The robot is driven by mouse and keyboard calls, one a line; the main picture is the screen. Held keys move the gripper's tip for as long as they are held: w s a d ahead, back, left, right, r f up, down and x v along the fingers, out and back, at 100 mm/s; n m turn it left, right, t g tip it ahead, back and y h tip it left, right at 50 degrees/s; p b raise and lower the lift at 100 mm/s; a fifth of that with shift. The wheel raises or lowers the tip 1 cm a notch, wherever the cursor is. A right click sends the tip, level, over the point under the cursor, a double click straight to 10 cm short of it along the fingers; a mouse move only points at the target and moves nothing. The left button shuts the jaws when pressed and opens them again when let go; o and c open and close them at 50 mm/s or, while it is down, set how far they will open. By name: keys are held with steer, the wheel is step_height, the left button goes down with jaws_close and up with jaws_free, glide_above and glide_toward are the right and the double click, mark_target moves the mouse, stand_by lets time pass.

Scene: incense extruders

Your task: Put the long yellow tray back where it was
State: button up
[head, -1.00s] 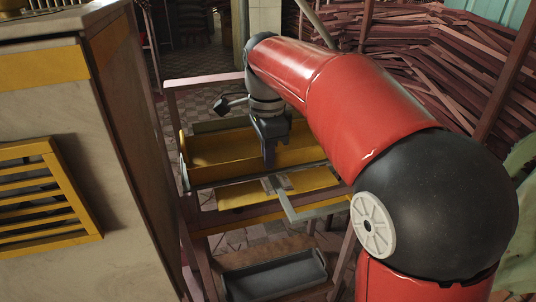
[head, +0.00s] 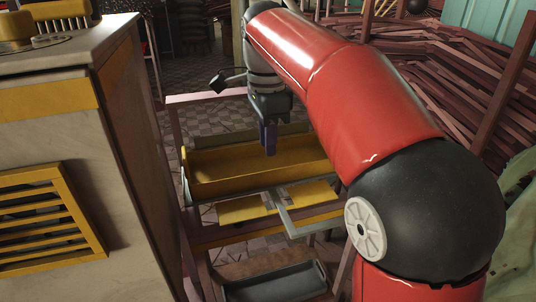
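The long yellow tray (head: 215,165) is an open, shallow trough in the middle of the head view. It lies lengthwise across the top of a reddish wooden stand, behind a grey metal frame. My gripper (head: 269,153) points down, with its dark fingers in front of or just above the tray's inside, near the middle of its length. The fingers are seen side-on, so the gap between them does not show. I see no clear grip on the tray's wall.
A grey metal bracket (head: 290,222) and a lower yellow plate (head: 240,210) sit at the stand's front. A dark grey tray (head: 275,284) lies lower down. A big cabinet with a yellow grille (head: 45,220) stands left. Wood sticks (head: 470,75) are piled at right.

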step_height(320, 180, up, 4)
steer(key=s+d+f+n+t+y, duration=0.1)
steer(key=s+d+f+n, duration=0.1)
steer(key=s+d+n, duration=0.15)
steer(key=s+d+f+n+t, duration=0.1)
steer(key=s+d+f+n, duration=0.15)
steer(key=s+d, duration=0.25)
steer(key=s+d+f+n+t, duration=0.3)
steer(key=s+d+f+n, duration=0.2)
steer(key=s+f+n, duration=0.3)
steer(key=s+f, duration=0.3)
steer(key=shift+s+d+f+n+h+p, duration=0.15)
steer(key=shift+s+f+n+h+p, duration=0.2)
steer(key=shift+f+n+h, duration=0.05)
